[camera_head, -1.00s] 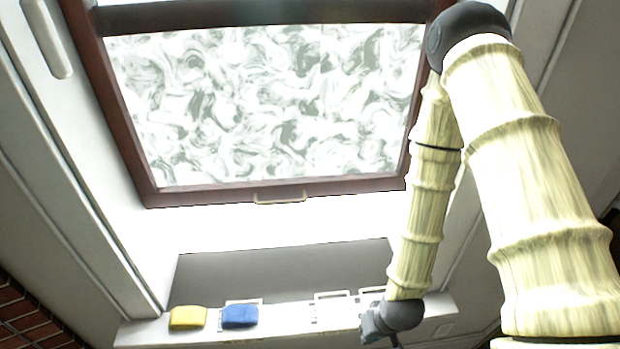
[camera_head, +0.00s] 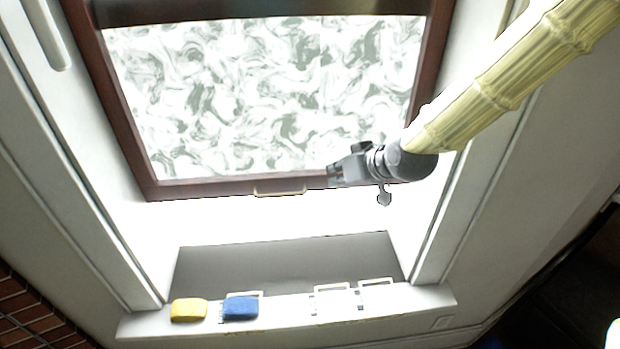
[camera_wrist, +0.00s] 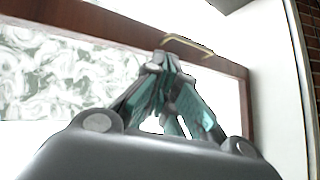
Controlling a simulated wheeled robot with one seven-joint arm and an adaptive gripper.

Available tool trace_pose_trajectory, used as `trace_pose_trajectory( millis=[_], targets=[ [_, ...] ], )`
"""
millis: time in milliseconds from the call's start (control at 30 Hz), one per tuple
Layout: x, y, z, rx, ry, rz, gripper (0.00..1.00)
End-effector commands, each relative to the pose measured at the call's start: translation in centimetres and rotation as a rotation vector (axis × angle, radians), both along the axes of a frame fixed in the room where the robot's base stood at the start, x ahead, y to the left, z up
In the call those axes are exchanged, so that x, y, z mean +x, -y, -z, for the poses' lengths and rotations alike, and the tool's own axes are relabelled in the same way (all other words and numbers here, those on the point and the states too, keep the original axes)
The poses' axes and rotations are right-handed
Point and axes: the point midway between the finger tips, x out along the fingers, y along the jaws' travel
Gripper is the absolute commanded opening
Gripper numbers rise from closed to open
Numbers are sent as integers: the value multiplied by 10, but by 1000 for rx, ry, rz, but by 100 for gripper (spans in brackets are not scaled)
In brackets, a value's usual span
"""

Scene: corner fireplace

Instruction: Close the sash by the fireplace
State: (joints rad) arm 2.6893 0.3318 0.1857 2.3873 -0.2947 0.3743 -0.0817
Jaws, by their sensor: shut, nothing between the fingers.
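The sash (camera_head: 240,188) is a dark red-brown frame around marbled grey-white glass. It stands raised, with a bright open gap between its bottom rail and the sill. A pale brass handle (camera_head: 280,191) sits at the middle of the bottom rail. My gripper (camera_head: 332,175) is shut and empty, just right of the handle and close to the bottom rail. In the wrist view, the closed fingertips (camera_wrist: 163,62) are near the handle (camera_wrist: 188,46), apparently just short of it. I cannot tell whether they touch the rail (camera_wrist: 120,28).
The sill (camera_head: 290,312) holds a yellow sponge-like block (camera_head: 188,310) and a blue one (camera_head: 240,308). Several thin pale frame-like pieces stand along it, including one right of centre (camera_head: 332,288). White jambs (camera_head: 85,190) flank the opening. Brickwork (camera_head: 35,315) shows at lower left.

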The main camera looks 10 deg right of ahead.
Motion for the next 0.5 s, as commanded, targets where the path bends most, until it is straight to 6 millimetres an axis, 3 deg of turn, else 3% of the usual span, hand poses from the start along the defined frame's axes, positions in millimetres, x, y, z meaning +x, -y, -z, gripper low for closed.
trace_pose_trajectory(
  millis=[100, 200, 500],
  targets=[
    [4, -2, -24, 5, 37, -15, 0],
    [5, -4, -33, 5, 51, -22, 0],
    [16, -11, -26, 3, 53, -26, 0]
  ],
)
